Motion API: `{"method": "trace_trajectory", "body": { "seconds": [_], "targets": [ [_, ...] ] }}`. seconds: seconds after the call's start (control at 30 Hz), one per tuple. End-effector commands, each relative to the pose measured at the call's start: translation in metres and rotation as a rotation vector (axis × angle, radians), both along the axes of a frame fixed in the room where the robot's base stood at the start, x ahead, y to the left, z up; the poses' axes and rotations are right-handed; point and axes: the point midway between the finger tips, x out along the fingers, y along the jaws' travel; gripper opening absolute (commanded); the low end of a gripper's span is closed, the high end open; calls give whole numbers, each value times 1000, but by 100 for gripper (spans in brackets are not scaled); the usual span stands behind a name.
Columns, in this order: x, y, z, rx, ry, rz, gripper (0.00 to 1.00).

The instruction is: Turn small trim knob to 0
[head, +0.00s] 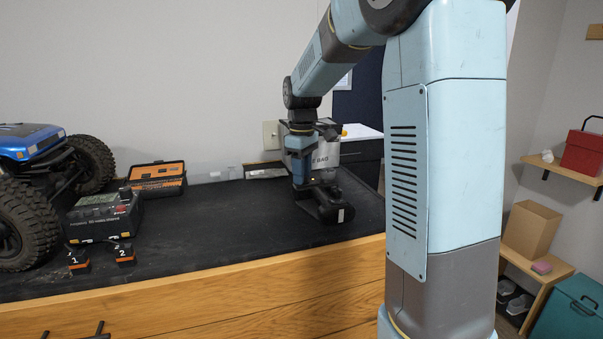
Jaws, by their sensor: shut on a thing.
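A black handheld controller (333,212) lies on the dark mat (225,225) near its right end, with a small white label on its near end. My gripper (303,187) points down at the far left part of this controller, touching it or very close. It is shut on what appears to be the small trim knob. The knob itself is hidden by the fingers and too small to make out, so I cannot read its setting.
A blue truck (35,160) with big tyres, a black charger box (103,216), numbered blocks (124,254) and an orange-black case (158,179) stand at the left. The mat's middle is clear.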

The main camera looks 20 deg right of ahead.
Motion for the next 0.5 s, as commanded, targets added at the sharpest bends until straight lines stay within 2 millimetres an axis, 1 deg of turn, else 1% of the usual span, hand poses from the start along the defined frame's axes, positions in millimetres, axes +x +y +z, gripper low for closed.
{"method": "trace_trajectory", "body": {
  "seconds": [0.5],
  "targets": [
    [0, 0, 0, 0, 0, -487, 0]
  ]
}}
